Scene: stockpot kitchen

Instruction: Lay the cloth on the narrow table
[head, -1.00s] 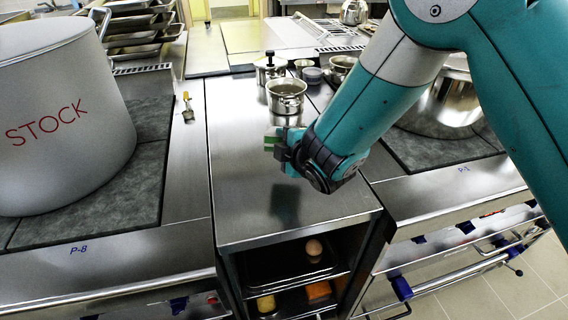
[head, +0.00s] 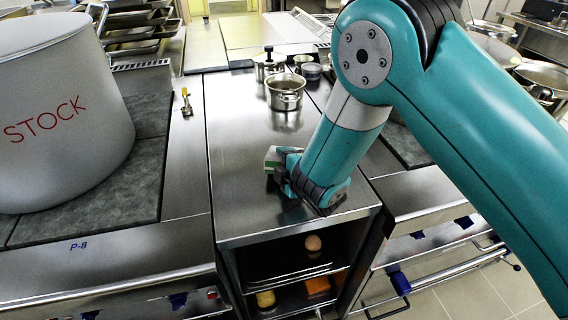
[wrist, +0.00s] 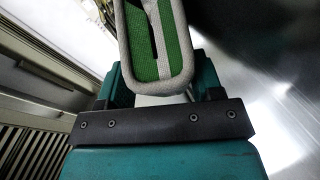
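The cloth (wrist: 160,45) is a small folded green piece with white stripes and a pale border. It also shows as a small green and pale patch in the head view (head: 271,157). My gripper (head: 279,165) is over the front half of the table and is shut on the cloth. Its fingertips are mostly hidden by the cloth in the wrist view. I cannot tell whether the cloth touches the table top.
A small steel pot (head: 285,93), a lidded pot (head: 268,66) and small containers stand at the table's back. A large stockpot (head: 62,110) fills the left range. An egg (head: 313,243) and several items sit on the shelves below. The table's front left is clear.

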